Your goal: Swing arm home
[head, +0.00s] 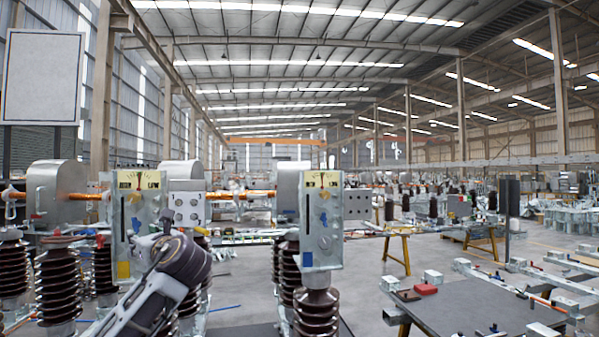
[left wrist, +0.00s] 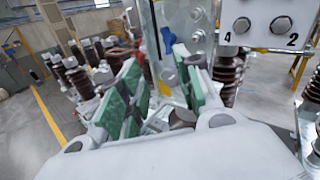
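Two upright metal units with yellow dial plates stand ahead in the head view, one at left (head: 120,222) and one near the middle (head: 322,235). A copper-coloured bar (head: 240,194) runs level between them, behind; I cannot tell whether it is the swing arm. My left arm rises from the lower left, its dark wrist overlapping the left unit; its fingertips are not clear there. In the left wrist view my left gripper (left wrist: 160,62) has its green-padded fingers spread apart, facing a metal plate (left wrist: 190,32) with bolts. Contact cannot be told. My right gripper is not in view.
Brown ribbed insulators (head: 57,285) stand at the left, and another (head: 316,312) under the middle unit. Open floor lies between the middle unit and the bench. A numbered plate (left wrist: 265,22) is close by.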

